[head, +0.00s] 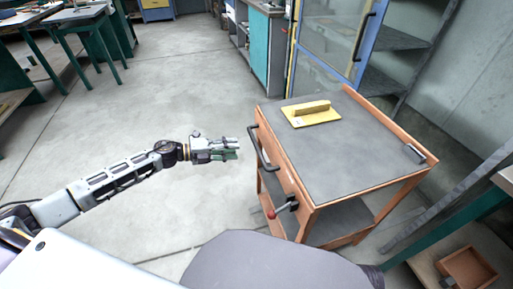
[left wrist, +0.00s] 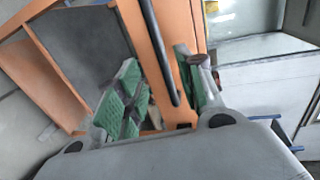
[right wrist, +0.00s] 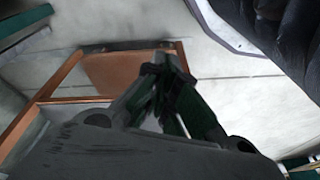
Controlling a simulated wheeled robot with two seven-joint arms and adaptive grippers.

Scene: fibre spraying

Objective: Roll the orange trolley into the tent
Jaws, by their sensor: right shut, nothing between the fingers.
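The orange trolley (head: 350,138) has a grey top and orange frame and stands right of centre in the head view. Its black push handle (head: 262,148) is on the side facing my left gripper (head: 239,148). That gripper is open and empty, just left of the handle. In the left wrist view the dark handle bar (left wrist: 162,55) shows beyond the gap between the green-padded fingers. My right gripper (right wrist: 162,88) shows only in the right wrist view. It is shut and empty, with orange framing (right wrist: 80,62) behind it. I cannot make out a tent.
A yellow plate with a block (head: 310,113) lies on the trolley top. A red-knobbed lever (head: 283,208) sticks out below the handle. A glass-doored cabinet (head: 330,45) stands behind the trolley, a green bench (head: 490,205) at right.

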